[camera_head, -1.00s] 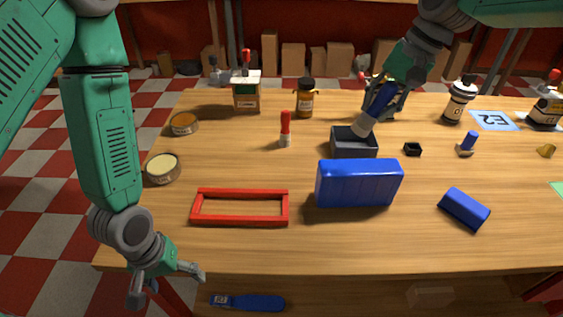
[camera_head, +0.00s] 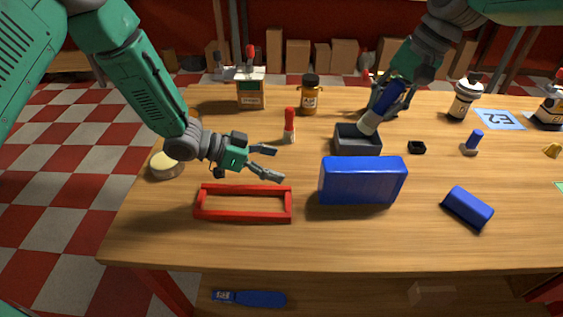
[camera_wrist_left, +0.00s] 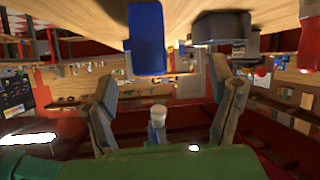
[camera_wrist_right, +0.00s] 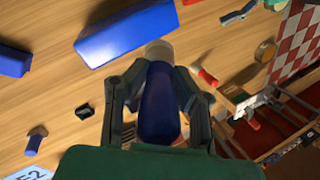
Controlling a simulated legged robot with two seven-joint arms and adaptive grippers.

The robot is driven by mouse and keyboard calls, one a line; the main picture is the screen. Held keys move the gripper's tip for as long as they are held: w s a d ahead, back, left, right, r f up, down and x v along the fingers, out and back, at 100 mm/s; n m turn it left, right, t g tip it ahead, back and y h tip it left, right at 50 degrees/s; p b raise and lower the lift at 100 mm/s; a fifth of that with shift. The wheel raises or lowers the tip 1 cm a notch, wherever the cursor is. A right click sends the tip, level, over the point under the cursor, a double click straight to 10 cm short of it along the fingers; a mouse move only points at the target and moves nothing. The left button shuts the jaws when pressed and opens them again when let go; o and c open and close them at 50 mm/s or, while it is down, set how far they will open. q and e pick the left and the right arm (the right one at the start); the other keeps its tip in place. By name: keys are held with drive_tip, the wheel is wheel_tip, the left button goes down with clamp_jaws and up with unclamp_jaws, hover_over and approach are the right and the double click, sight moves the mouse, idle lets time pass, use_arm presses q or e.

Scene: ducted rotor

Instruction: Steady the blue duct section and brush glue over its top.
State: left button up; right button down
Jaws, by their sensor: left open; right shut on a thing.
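The large blue duct section (camera_head: 360,181) stands on the table as a long block with rounded edges. It also shows at the top of the left wrist view (camera_wrist_left: 146,38) and in the right wrist view (camera_wrist_right: 125,35). My left gripper (camera_head: 274,164) is open and empty, above the table to the left of the duct section and apart from it. My right gripper (camera_wrist_right: 160,88) is shut on a brush with a blue handle (camera_head: 382,103). The brush's pale tip (camera_head: 369,124) points down at the grey tray (camera_head: 357,147); I cannot tell whether it touches the inside.
A red rectangular frame (camera_head: 243,219) lies left of the duct section. A smaller curved blue piece (camera_head: 467,207) lies to the right. A red-capped tube (camera_head: 289,127) stands behind my left gripper. Bottles and tins stand further back. The front strip of table is clear.

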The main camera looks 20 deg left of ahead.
sight(321, 174)
use_arm(q)
drive_tip(key=w+d+f+m, duration=0.1)
drive_tip(key=d, duration=0.3)
drive_tip(key=w+d+f, duration=0.1)
drive_tip(key=d, duration=0.3)
drive_tip(key=w+d+f+m+h, duration=0.1)
drive_tip(key=d, duration=0.3)
drive_tip(key=shift+w+d+f+m+g, duration=0.2)
drive_tip(key=shift+w+f+m+g, duration=0.1)
drive_tip(key=shift+w+g, duration=0.1)
drive_tip(key=shift+d+f, duration=0.1)
drive_tip(key=shift+d, duration=0.4)
drive_tip(key=shift+a, duration=0.35)
drive_tip(key=c, duration=1.4)
drive_tip(key=shift+o, duration=0.2)
drive_tip(key=shift+d, duration=0.1)
